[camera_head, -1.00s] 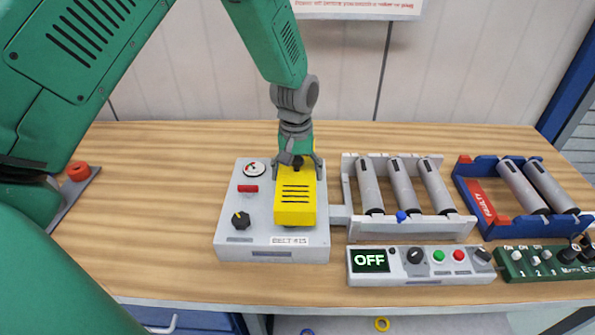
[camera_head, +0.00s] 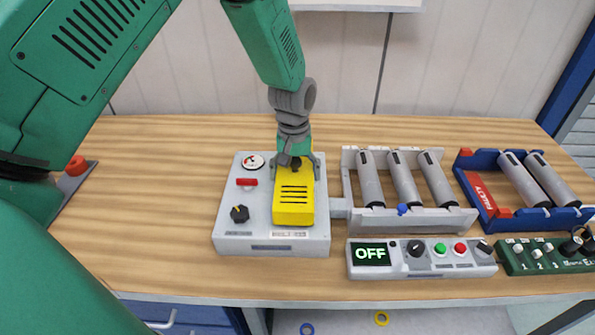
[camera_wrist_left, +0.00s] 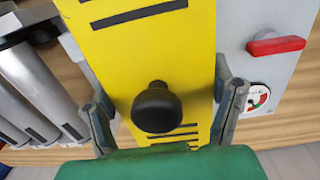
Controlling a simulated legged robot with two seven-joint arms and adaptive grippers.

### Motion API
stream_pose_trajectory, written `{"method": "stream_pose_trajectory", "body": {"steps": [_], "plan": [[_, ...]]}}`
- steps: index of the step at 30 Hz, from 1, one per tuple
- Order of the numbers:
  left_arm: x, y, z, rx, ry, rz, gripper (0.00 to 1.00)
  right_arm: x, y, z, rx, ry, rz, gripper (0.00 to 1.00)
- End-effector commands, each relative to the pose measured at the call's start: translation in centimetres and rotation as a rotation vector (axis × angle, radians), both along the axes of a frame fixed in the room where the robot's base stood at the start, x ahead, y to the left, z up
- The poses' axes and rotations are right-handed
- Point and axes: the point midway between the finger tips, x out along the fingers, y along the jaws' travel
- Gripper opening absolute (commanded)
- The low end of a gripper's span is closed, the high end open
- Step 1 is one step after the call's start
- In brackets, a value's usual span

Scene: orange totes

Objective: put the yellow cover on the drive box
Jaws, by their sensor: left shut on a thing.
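The yellow cover (camera_head: 294,206), with black slots and a black knob, is at the right part of the grey drive box (camera_head: 240,233). My left gripper (camera_head: 296,163) is shut on it from above at its far end. In the left wrist view, the cover (camera_wrist_left: 143,55) lies between the two fingers (camera_wrist_left: 165,108), with the black knob (camera_wrist_left: 157,106) in the middle. The cover is at or just above the box top; I cannot tell if it is fully seated. My right gripper is not seen.
The box has a gauge (camera_head: 252,162), a red handle (camera_head: 247,182) and a black dial (camera_head: 239,214). A roller frame (camera_head: 440,222) stands right of it, behind a control panel reading OFF (camera_head: 430,268).

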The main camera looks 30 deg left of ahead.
Motion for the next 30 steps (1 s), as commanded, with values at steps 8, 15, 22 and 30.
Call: {"method": "stream_pose_trajectory", "body": {"steps": [8, 15, 22, 30], "plan": [[0.0, 0.0, -0.9, 0.001, -0.001, 0.001, 0.37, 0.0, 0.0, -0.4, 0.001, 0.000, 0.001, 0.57], [0.1, -0.3, -1.5, 0.005, -0.002, 0.001, 0.37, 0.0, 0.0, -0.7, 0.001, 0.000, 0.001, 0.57], [0.1, -0.1, -1.8, 0.002, -0.002, 0.001, 0.37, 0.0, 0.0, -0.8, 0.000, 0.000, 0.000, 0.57], [0.1, 0.0, -1.9, 0.000, -0.002, 0.001, 0.37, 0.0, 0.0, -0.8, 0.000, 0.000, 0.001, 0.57]]}}
